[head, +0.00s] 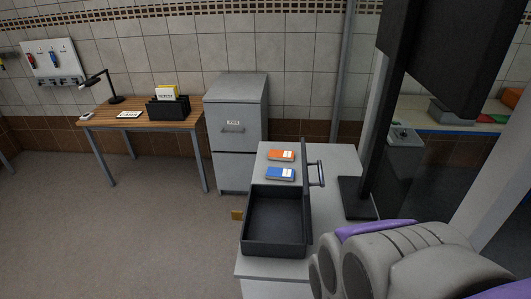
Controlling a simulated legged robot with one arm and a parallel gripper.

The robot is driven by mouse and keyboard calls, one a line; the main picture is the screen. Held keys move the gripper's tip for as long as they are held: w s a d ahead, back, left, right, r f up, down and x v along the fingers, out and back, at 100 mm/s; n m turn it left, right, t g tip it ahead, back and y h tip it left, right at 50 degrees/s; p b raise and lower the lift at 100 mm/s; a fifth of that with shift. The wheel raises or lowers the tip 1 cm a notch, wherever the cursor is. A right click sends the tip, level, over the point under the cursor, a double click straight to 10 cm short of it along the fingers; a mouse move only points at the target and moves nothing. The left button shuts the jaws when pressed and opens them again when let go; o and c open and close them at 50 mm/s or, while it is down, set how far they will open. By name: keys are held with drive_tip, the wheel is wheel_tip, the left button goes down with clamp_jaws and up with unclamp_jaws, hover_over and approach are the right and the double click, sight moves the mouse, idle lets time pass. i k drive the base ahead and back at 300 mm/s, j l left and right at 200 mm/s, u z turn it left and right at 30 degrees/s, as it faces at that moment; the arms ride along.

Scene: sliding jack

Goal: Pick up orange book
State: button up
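The orange book (281,156) lies flat near the far end of the light grey table, with a white label on its cover. A blue book (280,174) lies just in front of it, also with a white label. My arm, grey and purple, fills the lower right of the head view. My gripper's fingers cannot be made out in this view, and nothing touches either book.
An open black tray (275,252) sits on the table (342,158) in front of the books. A thin dark upright part with a grey handle (316,174) stands just right of them. A dark monitor stand (357,198) is at the right. A grey filing cabinet (235,105) stands behind.

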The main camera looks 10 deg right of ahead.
sight(274, 154)
drive_tip(key=i+j+z, duration=0.2)
drive_tip(key=j, duration=1.1)
drive_tip(key=j+z, duration=0.25)
drive_tip(key=j, duration=1.05)
drive_tip(key=i+j+z, duration=0.15)
drive_tip(key=i+j, duration=0.2)
drive_tip(key=i+j+z, duration=0.1)
drive_tip(key=i+j, duration=0.2)
drive_tip(key=j, duration=0.25)
drive_tip(key=i+j+z, duration=0.15)
drive_tip(key=i+j, duration=0.15)
drive_tip(key=j, duration=0.15)
drive_tip(key=i+l+z, duration=0.15)
drive_tip(key=i, duration=0.45)
drive_tip(key=i+l+z, duration=0.1)
drive_tip(key=i+l, duration=0.15)
drive_tip(key=i, duration=0.35)
